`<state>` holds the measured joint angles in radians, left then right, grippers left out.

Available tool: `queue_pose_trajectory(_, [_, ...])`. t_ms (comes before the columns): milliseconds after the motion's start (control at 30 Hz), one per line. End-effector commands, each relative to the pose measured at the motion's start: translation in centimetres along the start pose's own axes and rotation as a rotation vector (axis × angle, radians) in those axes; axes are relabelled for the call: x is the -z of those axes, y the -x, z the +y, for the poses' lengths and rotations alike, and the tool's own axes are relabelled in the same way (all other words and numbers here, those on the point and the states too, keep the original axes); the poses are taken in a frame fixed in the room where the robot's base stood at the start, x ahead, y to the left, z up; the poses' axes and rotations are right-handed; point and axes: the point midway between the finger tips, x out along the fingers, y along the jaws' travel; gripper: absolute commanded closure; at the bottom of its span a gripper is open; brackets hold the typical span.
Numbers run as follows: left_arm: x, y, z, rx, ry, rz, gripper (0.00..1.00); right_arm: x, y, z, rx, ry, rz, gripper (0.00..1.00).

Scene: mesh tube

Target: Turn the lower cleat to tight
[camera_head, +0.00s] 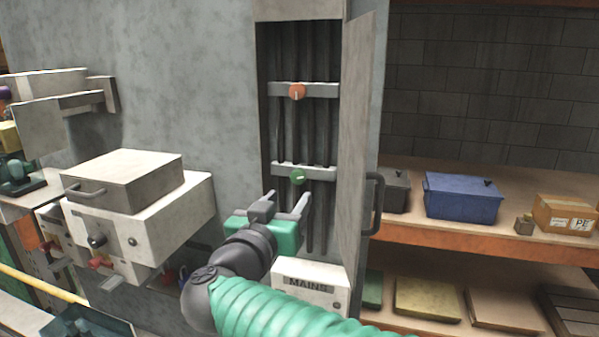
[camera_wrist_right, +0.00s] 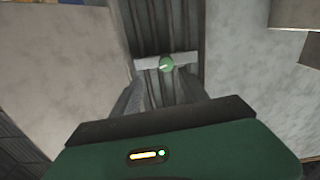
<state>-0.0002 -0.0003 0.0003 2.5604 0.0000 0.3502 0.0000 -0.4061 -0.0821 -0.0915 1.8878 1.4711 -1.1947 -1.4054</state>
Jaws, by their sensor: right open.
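The lower cleat (camera_head: 318,174) is a grey bar with a round green knob (camera_head: 298,177), across dark vertical cables in an open wall recess. In the right wrist view the green knob (camera_wrist_right: 167,64) sits on its bar (camera_wrist_right: 148,63) ahead of the fingers, with a pale mark on its face. The upper cleat (camera_head: 318,89) has an orange knob (camera_head: 297,91) with a pale mark. My right gripper (camera_head: 284,203) is open and empty, just below and left of the green knob, and apart from it. My left gripper is not in view.
An open door (camera_head: 358,150) with a dark handle (camera_head: 375,204) stands right of the recess. A white MAINS box (camera_head: 309,270) sits below it. A pale machine (camera_head: 140,220) juts out at left. Shelves at right hold a blue bin (camera_head: 461,198) and a cardboard box (camera_head: 566,213).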

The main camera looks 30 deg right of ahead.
Motion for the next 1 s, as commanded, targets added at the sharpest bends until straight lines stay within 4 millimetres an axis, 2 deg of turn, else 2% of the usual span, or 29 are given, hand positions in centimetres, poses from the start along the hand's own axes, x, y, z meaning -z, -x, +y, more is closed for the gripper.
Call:
queue_pose_trajectory(33, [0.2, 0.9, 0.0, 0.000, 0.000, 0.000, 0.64, 0.4, -1.1, -0.2, -0.002, 0.005, 0.000, 0.48])
queue_pose_trajectory(200, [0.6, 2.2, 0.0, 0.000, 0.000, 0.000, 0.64, 0.5, -5.3, -0.5, -0.002, 0.008, 0.003, 0.48])
queue_pose_trajectory(433, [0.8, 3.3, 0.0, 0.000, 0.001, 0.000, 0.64, 0.4, -9.3, -0.4, 0.001, 0.004, 0.004, 0.48])
queue_pose_trajectory(533, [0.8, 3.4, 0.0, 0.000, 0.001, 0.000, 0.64, 0.2, -10.1, -0.3, 0.003, 0.002, 0.004, 0.48])
queue_pose_trajectory(767, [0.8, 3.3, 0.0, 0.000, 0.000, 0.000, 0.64, 0.0, -10.6, -0.1, 0.003, 0.000, 0.002, 0.48])
queue_pose_trajectory(1000, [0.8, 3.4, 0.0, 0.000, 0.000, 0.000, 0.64, 0.1, -10.3, -0.4, 0.003, 0.002, 0.003, 0.77])
